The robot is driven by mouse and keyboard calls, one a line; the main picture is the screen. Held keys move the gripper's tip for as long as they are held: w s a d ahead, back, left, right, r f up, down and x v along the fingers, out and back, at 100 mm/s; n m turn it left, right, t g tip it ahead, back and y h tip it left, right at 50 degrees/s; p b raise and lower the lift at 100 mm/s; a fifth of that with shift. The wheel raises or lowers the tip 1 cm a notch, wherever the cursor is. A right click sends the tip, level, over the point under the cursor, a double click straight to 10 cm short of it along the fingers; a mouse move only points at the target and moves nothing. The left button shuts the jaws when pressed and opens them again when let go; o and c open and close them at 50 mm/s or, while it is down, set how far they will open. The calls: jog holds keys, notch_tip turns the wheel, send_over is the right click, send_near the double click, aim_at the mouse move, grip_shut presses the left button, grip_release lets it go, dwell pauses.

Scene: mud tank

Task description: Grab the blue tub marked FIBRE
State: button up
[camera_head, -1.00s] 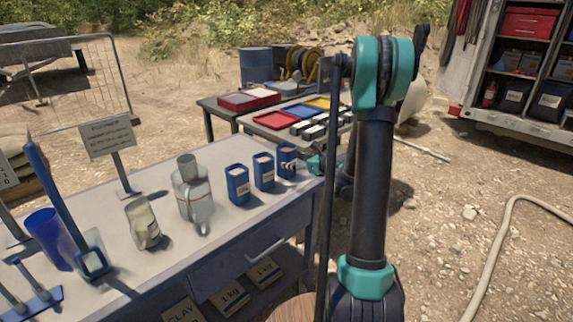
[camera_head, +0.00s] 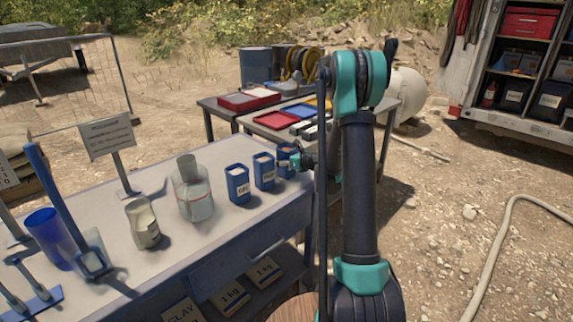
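Three blue tubs with white labels stand in a row near the right end of the bench: a left one (camera_head: 238,184), a middle one (camera_head: 264,171) and a right one (camera_head: 284,160). The label print is too small to read, so I cannot tell which is marked FIBRE. My gripper (camera_head: 297,161) is at the right side of the right tub, partly overlapping it in the picture. Its fingers are small and partly hidden, so I cannot tell whether they are open, or touch or hold the tub. The right tub stands upright.
The bench (camera_head: 180,243) also carries a clear jug (camera_head: 194,200), a labelled beaker (camera_head: 144,224), a blue cup (camera_head: 46,237) and a sign (camera_head: 107,137) on a post. Behind stands a table with red (camera_head: 249,100) and other coloured trays. Open ground lies right.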

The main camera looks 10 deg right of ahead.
jog(key=shift+c, duration=0.5)
jog(key=c, duration=1.6)
jog(key=shift+r, duration=0.1)
jog(key=shift+c, duration=0.4)
